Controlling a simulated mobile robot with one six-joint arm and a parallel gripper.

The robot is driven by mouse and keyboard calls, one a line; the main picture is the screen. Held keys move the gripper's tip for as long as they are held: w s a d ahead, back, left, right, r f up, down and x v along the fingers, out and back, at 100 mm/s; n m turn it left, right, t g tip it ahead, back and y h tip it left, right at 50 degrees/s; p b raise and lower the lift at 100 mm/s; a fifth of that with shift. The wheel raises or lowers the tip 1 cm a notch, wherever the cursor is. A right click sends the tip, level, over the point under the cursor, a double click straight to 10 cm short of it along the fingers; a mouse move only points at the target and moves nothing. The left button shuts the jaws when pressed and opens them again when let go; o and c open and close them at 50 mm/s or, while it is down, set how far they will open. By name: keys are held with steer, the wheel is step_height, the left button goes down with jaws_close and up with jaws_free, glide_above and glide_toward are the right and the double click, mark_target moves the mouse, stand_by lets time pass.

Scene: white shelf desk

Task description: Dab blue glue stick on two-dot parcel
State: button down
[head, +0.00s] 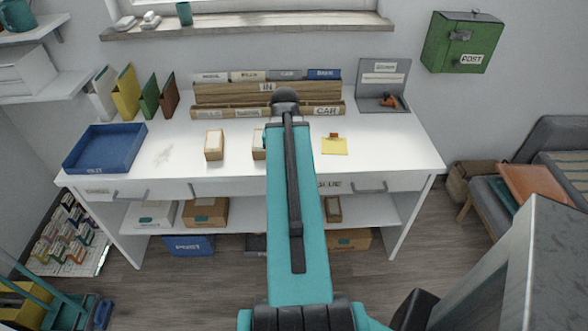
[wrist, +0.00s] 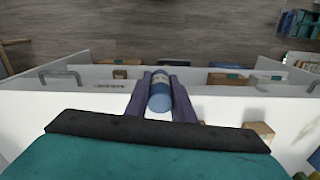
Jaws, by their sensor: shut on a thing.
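My gripper (wrist: 161,80) is shut on a blue glue stick (wrist: 160,98) with a pale label band, seen between the fingers in the wrist view. It is over the white desk near its front edge. In the head view my arm hides both. Two small cardboard parcels stand on the desktop: one at the left (head: 214,146) and one (head: 259,146) partly hidden by my arm. A parcel also shows right of the gripper in the wrist view (wrist: 260,131), apart from the glue stick. I cannot make out dots on either parcel.
A blue tray (head: 104,148) lies at the desk's left end. A yellow note (head: 335,146) lies right of my arm. Wooden file racks (head: 225,94) and a grey stand (head: 383,80) line the back. Free desktop lies at the right.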

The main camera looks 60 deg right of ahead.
steer(key=w+a+r+n, duration=0.3)
steer(key=w+a+n, duration=0.6)
steer(key=w+a, duration=1)
steer(key=w+a+r+n, duration=0.2)
steer(key=w+a+n, duration=0.2)
steer(key=a, duration=0.7)
steer(key=w+a+r+n, duration=0.1)
steer(key=w+a+n, duration=0.4)
steer(key=w+a, duration=0.3)
steer(key=a, duration=0.4)
steer(key=shift+a+r, duration=0.2)
steer(key=shift+r, duration=0.15)
steer(key=shift+s, duration=0.2)
